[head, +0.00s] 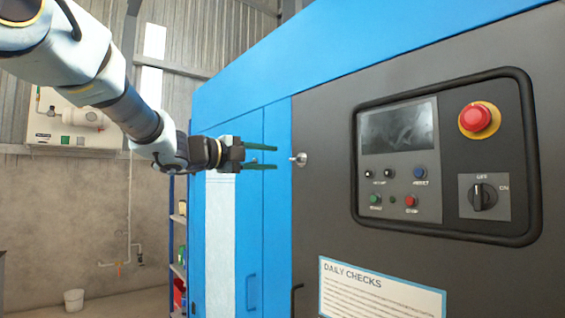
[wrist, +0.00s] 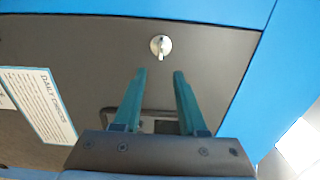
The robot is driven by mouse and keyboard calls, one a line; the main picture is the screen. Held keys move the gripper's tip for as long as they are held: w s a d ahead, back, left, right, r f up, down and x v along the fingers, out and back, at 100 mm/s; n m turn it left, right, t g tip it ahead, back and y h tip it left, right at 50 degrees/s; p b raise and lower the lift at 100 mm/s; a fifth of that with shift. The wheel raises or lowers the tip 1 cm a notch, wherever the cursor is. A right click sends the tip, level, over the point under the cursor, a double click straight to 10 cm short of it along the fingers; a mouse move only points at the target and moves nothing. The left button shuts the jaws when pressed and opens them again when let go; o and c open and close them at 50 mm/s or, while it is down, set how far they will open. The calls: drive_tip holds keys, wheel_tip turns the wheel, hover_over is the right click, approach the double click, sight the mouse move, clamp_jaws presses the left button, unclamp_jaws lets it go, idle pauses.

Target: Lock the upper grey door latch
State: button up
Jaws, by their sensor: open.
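The upper grey door latch (head: 299,160) is a small silvery knob on the dark grey door (head: 325,215), near the door's left edge in the head view. My gripper (head: 276,157) has green fingers, spread apart and empty. In the head view the fingertips are just left of the latch, with a gap. The gripper also shows in the wrist view (wrist: 159,75). Nothing hides the latch.
A control panel (head: 400,130) with a red emergency button (head: 479,120) and a rotary switch (head: 484,197) is on the door's right. A daily checks sheet (head: 380,290) is below. Blue cabinet panels (head: 275,215) adjoin the door's left. A dark handle (head: 296,298) is lower down.

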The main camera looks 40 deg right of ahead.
drive_tip(key=shift+a, duration=1.65)
drive_tip(key=shift+w, duration=0.1)
